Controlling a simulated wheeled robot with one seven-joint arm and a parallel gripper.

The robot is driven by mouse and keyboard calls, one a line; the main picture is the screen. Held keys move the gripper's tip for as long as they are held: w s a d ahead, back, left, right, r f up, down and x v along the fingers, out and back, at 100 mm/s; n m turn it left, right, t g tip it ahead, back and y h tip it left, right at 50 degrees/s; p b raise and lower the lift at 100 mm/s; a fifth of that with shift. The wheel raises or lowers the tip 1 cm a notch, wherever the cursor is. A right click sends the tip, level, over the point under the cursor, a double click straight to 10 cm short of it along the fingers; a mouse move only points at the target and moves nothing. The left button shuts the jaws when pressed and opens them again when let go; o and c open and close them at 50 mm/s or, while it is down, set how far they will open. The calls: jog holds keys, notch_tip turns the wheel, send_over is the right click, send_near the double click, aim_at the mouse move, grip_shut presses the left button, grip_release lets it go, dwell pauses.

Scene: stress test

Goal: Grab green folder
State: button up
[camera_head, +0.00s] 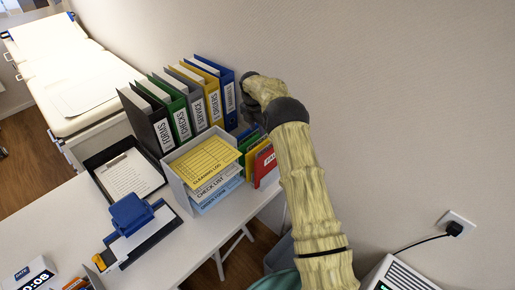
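In the head view, a small upright green folder (249,142) stands among coloured folders at the right of the desk, between a blue one behind and a yellow one in front. Only its upper part shows. A larger green binder (181,121) labelled CHECKS stands in the row of binders, between a black and a grey one. My arm reaches up from the bottom right and bends over near the small folders. The end of my arm is dark and mostly hidden behind its own links, close above the small folders. I cannot tell whether my gripper is open or touches anything.
A blue binder (229,97) stands close left of my arm. A paper tray (182,187) holds yellow, white and blue sheets beside a red folder (266,167). The wall is close behind.

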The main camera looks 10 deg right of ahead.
aim_at(257, 135)
jog(key=shift+f, duration=0.1)
jog(key=shift+w+d+f+p, duration=0.15)
jog(key=shift+f+p, duration=0.2)
jog(key=shift+f, duration=0.5)
jog(key=shift+w+a+f+p, duration=0.15)
jog(key=shift+f+p, duration=0.2)
jog(key=shift+f, duration=0.45)
jog(key=shift+w+d+f+p, duration=0.15)
jog(key=shift+f+p, duration=0.2)
jog(key=shift+f, duration=0.5)
grip_shut()
